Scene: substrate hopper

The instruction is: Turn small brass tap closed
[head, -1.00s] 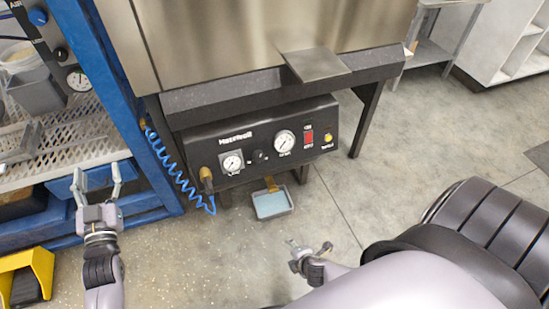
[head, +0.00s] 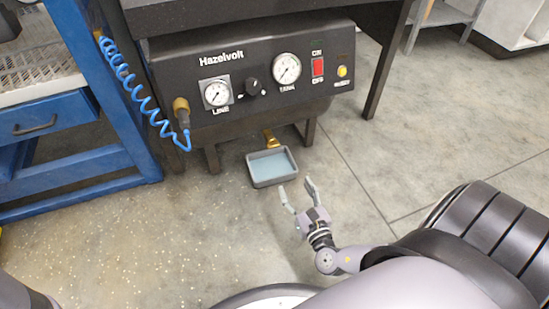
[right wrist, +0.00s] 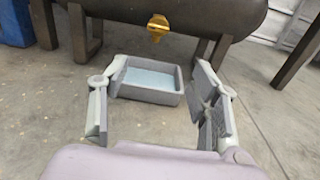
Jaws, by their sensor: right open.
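The small brass tap (head: 270,138) hangs under the black control panel, above a grey tray (head: 250,172) of bluish liquid on the floor. In the right wrist view the tap (right wrist: 157,27) shows at top centre, on the underside of a dark rounded tank, with the tray (right wrist: 150,94) below it. My right gripper (head: 296,187) is open and empty, to the lower right of the tray in the head view and apart from the tap. Its open fingers (right wrist: 160,105) frame the tray in the wrist view. My left gripper is out of the head view.
The black panel (head: 225,115) carries two gauges, a knob, a red switch (head: 318,67) and a yellow button. A coiled blue hose (head: 135,90) hangs at its left beside a blue rack (head: 110,100). Dark legs (head: 388,62) stand on both sides. Floor in front is clear.

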